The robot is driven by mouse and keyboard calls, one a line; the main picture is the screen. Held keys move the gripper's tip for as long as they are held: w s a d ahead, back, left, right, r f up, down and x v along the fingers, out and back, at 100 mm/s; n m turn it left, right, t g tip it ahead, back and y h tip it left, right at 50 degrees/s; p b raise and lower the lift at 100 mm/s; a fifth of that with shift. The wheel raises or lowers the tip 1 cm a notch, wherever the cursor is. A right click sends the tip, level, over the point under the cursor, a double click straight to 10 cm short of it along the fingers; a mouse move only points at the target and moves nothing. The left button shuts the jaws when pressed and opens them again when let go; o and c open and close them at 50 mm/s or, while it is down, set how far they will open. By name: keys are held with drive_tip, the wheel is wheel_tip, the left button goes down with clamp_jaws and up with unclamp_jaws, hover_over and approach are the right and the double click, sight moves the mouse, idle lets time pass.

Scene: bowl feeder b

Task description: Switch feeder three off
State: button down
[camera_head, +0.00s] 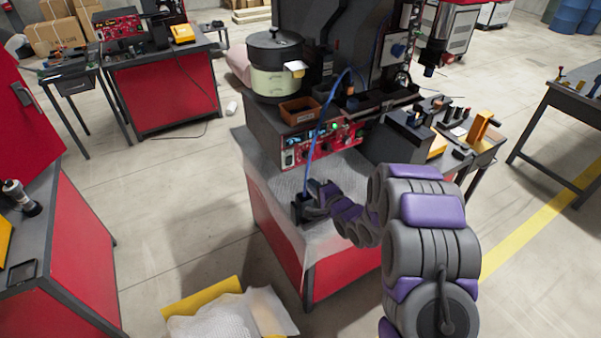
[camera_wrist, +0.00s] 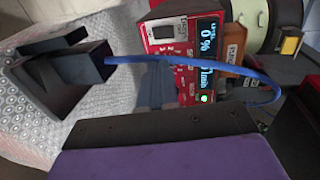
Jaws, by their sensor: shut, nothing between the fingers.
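A red control panel (camera_head: 325,143) with several switches, small displays and a green light runs along the front of the grey feeder base. Which part belongs to feeder three cannot be read here. In the wrist view, the red panel (camera_wrist: 160,14) is turned sideways. The switch's position is unclear. My gripper (camera_head: 318,193) is shut and empty, low in front of the panel and apart from it. Its fingertips are hard to make out.
A black bracket (camera_head: 303,209) stands beside my gripper on the bubble-wrapped bench top (camera_head: 275,183). A blue cable (camera_head: 312,140) arches from it past the panel. A bowl feeder (camera_head: 272,80) and a brown bin (camera_head: 299,110) sit above. Black boxes (camera_head: 400,140) crowd the right.

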drive_tip(key=b, duration=0.3)
approach(289, 159)
drive_tip(key=w+a+f, duration=0.1)
drive_tip(key=w, duration=0.1)
drive_tip(key=w+a+f, duration=0.1)
drive_tip(key=w, duration=0.1)
drive_tip(key=shift+a+f, duration=0.2)
drive_tip(key=shift+a, duration=0.2)
drive_tip(key=shift+w+a+r, duration=0.15)
drive_tip(key=shift+w+a, duration=0.2)
drive_tip(key=shift+w, duration=0.4)
drive_tip(key=shift+r+p, duration=0.1)
drive_tip(key=shift+p, duration=0.25)
drive_tip(key=shift+w+a+r+p, duration=0.15)
drive_tip(key=shift+r+p, duration=0.05)
drive_tip(key=shift+p, duration=0.9)
drive_tip(key=shift+f, duration=0.2)
drive_tip(key=shift+b, duration=0.3)
